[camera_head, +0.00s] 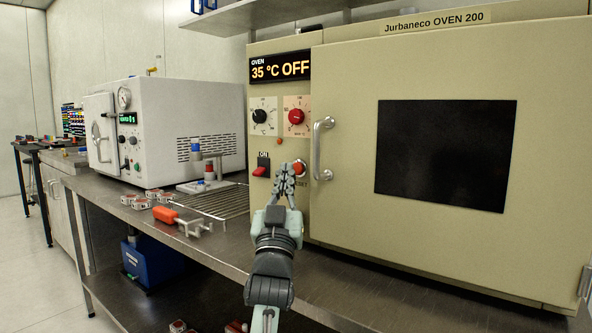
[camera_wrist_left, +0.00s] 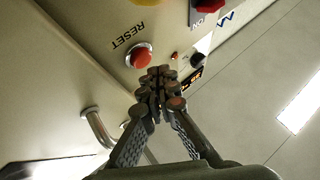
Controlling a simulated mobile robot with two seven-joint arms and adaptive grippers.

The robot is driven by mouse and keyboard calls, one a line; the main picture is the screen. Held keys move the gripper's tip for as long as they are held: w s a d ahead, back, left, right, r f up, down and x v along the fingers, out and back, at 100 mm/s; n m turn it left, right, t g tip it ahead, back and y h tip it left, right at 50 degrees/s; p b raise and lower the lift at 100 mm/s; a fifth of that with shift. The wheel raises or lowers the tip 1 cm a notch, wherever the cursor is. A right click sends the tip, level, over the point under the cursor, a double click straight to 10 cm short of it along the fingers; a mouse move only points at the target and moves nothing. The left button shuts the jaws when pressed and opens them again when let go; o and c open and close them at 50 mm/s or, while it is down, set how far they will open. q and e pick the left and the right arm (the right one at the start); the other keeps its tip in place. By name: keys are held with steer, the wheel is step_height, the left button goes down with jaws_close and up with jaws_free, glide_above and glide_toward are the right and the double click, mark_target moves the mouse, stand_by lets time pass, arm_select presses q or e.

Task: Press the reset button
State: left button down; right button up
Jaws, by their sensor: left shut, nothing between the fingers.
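The red reset button (camera_head: 299,168) is on the lower part of the beige oven's control panel, left of the door handle. The left wrist view shows the round red button (camera_wrist_left: 139,56) with the word RESET beside it. My left gripper (camera_head: 287,168) is shut and empty, with its fingertips up in front of the panel, close to the button and partly covering it. In the left wrist view the closed fingertips (camera_wrist_left: 160,82) appear beside the button; I cannot tell whether they touch the panel. My right gripper is not in view.
The oven's vertical door handle (camera_head: 321,148) stands out just right of the button. A red ON switch (camera_head: 261,168) is to the left, with dials above. A wire rack (camera_head: 215,203), an orange-handled tool (camera_head: 166,215) and a white oven (camera_head: 185,125) are on the steel bench.

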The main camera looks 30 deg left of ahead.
arm_select(q)
steer(key=shift+w, duration=0.15)
stand_by(0.7)
steer(key=shift+w, duration=0.3)
steer(key=shift+w, duration=0.4)
stand_by(0.6)
steer(key=shift+s, duration=0.1)
steer(key=shift+s+f+p, duration=0.15)
steer(key=shift+s+p, duration=0.15)
steer(key=shift+s, duration=0.45)
steer(key=shift+s+a+p, duration=0.2)
steer(key=shift+s+p, duration=0.5)
steer(key=shift+s, duration=1.8)
